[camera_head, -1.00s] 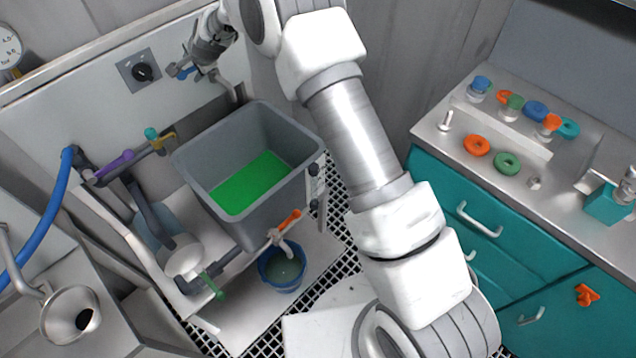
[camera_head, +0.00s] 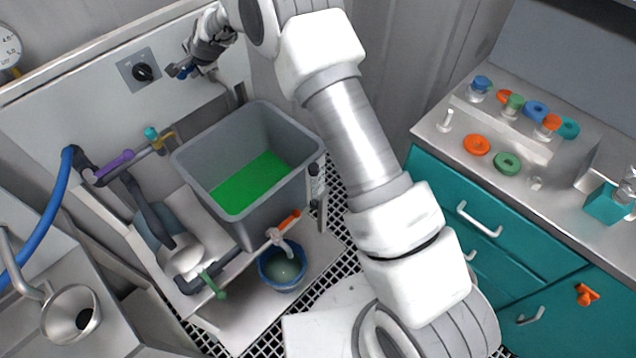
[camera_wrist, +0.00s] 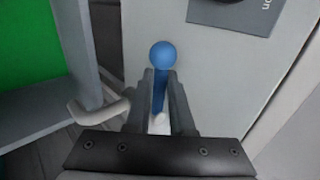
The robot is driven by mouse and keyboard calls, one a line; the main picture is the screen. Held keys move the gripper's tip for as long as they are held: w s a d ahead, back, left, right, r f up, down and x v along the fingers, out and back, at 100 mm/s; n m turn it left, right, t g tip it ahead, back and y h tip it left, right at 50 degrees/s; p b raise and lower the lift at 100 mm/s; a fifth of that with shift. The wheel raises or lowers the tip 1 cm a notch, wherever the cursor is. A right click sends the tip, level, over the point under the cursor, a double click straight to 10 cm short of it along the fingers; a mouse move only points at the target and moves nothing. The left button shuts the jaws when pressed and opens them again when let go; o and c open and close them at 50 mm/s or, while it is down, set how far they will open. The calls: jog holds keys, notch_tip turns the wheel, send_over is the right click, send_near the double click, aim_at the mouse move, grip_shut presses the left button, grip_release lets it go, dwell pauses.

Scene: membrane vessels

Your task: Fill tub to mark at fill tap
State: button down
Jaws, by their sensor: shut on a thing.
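The grey tub (camera_head: 240,125) stands open-topped on the bench, with bright green liquid (camera_head: 248,185) low inside it. The liquid also shows at the left of the wrist view (camera_wrist: 28,60). My gripper (camera_head: 182,68) is at the wall behind the tub's upper left. In the wrist view, my gripper (camera_wrist: 160,100) is shut on a blue lever (camera_wrist: 162,58) with a ball end. A pale spout (camera_wrist: 98,108) shows left of the fingers, by the tub's rim. I cannot make out a fill mark or a stream of liquid.
A blue bucket (camera_head: 283,268) with murky liquid stands below an orange-handled valve (camera_head: 290,220) at the tub's front. A black wall knob (camera_head: 143,72) is left of my gripper. Pipes with purple, teal and green handles lie left of the tub. A teal cabinet (camera_head: 500,240) stands right.

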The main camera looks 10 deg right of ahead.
jog(key=shift+s+d+f+n+b, duration=0.1)
jog(key=shift+d+f+n+b, duration=0.25)
jog(key=shift+b, duration=0.9)
jog(key=d+n+g+y, duration=0.1)
jog(key=n+g, duration=0.1)
jog(key=n, duration=0.1)
jog(key=s+d+n+g+y, duration=0.1)
jog(key=n+g, duration=0.1)
jog(key=n, duration=0.1)
jog(key=d+n+g+y, duration=0.1)
jog(key=n+g, duration=0.1)
jog(key=n, duration=0.1)
jog(key=shift+s+d+r+g+y, duration=0.1)
jog(key=shift+s+r+g+y, duration=0.2)
jog(key=shift+r, duration=0.05)
jog(key=shift+s+f, duration=0.1)
jog(key=shift+s, duration=0.05)
dwell(5.3)
